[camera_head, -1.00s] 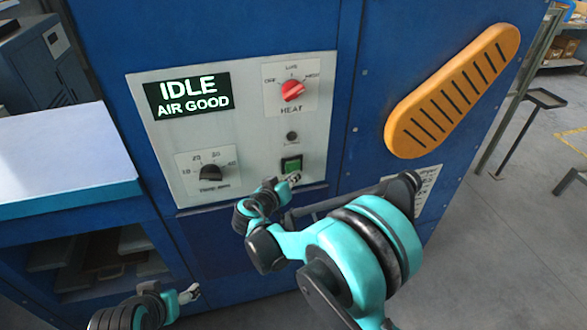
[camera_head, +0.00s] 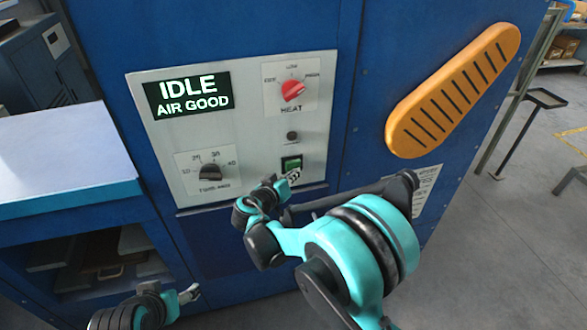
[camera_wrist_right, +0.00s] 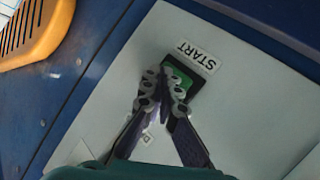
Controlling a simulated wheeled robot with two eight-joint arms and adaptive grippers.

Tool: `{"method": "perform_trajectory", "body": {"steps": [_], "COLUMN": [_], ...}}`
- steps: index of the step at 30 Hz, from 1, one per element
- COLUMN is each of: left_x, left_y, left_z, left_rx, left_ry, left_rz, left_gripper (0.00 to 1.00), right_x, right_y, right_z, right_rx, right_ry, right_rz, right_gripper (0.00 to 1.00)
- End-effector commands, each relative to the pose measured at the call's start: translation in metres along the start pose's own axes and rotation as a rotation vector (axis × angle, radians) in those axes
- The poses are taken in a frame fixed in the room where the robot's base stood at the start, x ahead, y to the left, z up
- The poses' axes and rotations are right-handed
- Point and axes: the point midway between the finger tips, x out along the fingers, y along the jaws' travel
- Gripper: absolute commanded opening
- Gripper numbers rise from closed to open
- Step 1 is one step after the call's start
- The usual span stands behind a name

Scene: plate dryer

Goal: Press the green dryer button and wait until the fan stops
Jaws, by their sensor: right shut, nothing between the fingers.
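The green dryer button (camera_head: 291,163) sits in a dark frame low on the grey control panel. In the right wrist view the green button (camera_wrist_right: 181,77) shows beside a "START" label. My right gripper (camera_head: 293,175) is shut and empty, with its fingertips at the button's lower edge. In the right wrist view the closed fingertips (camera_wrist_right: 165,78) overlap part of the button; I cannot tell whether they touch it. The display (camera_head: 188,96) reads "IDLE AIR GOOD". My left gripper (camera_head: 190,293) is at the bottom left, away from the panel, and its jaws are too small to judge.
A red heat knob (camera_head: 292,90) and a black timer knob (camera_head: 210,171) are on the same panel. A small dark round part (camera_head: 292,136) sits above the button. An orange slotted cover (camera_head: 450,95) is to the right. A pale blue-edged table (camera_head: 65,155) is at left.

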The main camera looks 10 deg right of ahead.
Motion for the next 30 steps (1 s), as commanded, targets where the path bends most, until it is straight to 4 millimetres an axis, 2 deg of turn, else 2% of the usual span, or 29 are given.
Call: {"method": "perform_trajectory", "body": {"steps": [30], "left_x": [0.0007], "left_y": [0.0000], "left_z": [0.0005], "left_rx": [0.000], "left_ry": [0.000], "left_rz": [0.000], "left_gripper": [0.72], "right_x": [0.0059], "right_y": [-0.0040], "right_z": [-0.0039], "right_rx": [0.000], "right_ry": [0.000], "right_rz": [0.000], "right_gripper": [0.00]}}
